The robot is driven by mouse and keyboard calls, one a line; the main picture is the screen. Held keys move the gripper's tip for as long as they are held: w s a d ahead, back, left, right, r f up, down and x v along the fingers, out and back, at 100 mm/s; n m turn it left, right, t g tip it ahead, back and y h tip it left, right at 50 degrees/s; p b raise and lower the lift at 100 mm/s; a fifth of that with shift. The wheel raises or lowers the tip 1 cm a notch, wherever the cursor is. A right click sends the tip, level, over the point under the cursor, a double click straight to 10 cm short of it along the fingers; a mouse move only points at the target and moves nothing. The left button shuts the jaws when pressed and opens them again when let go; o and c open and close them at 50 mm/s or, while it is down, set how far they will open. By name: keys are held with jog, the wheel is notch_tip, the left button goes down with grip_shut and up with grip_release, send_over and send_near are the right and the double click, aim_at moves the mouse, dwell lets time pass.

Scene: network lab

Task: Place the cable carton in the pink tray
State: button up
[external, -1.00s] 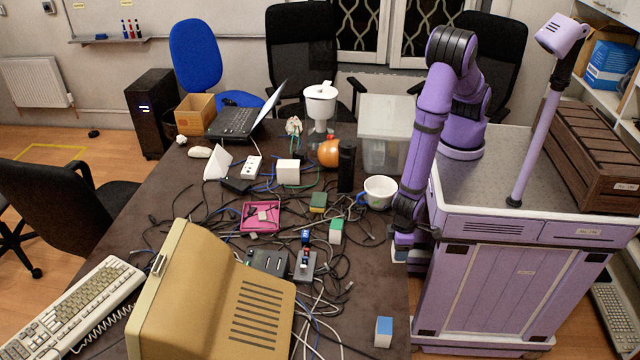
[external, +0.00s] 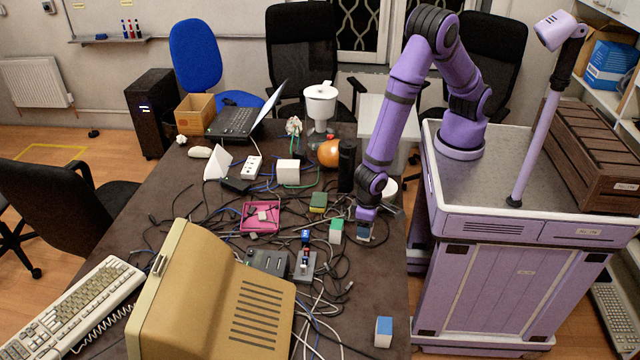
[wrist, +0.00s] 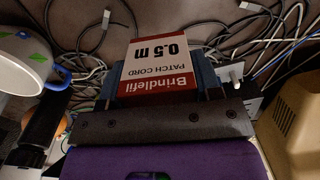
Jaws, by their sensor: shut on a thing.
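My gripper (external: 366,218) is shut on the cable carton and holds it over the right part of the dark table. In the wrist view the carton (wrist: 160,66) is a small white and red box marked "Brindlefil PATCH CORD 0.5 m", between the two fingers. In the external view the carton is mostly hidden by the gripper and hard to make out. The pink tray (external: 248,226) lies on the table to the left of my gripper, clearly apart from it. Small pale items and a dark cable lie in or across the tray.
Tangled cables cover the table's middle. Between gripper and tray stand a green-white box (external: 336,231) and a green-yellow block (external: 318,202). A black cylinder (external: 346,166) stands behind. A white mug (wrist: 22,66) is close by. The beige monitor (external: 210,300) stands in front.

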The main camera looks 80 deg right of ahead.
jog(key=w+d+m, duration=0.3)
jog(key=w+d, duration=0.5)
jog(key=w, duration=0.3)
jog(key=w+d+m, duration=0.4)
jog(key=w+d, duration=0.5)
jog(key=w, duration=0.2)
jog(key=f, duration=0.5)
jog(key=shift+w+a, duration=0.25)
jog(key=shift+a, duration=0.05)
send_over(261, 219)
jog(key=shift+w+d+f, duration=0.1)
jog(key=shift+f, duration=2.35)
jog(key=o, duration=0.9)
jog(key=shift+f, duration=0.15)
jog(key=shift+o, duration=0.4)
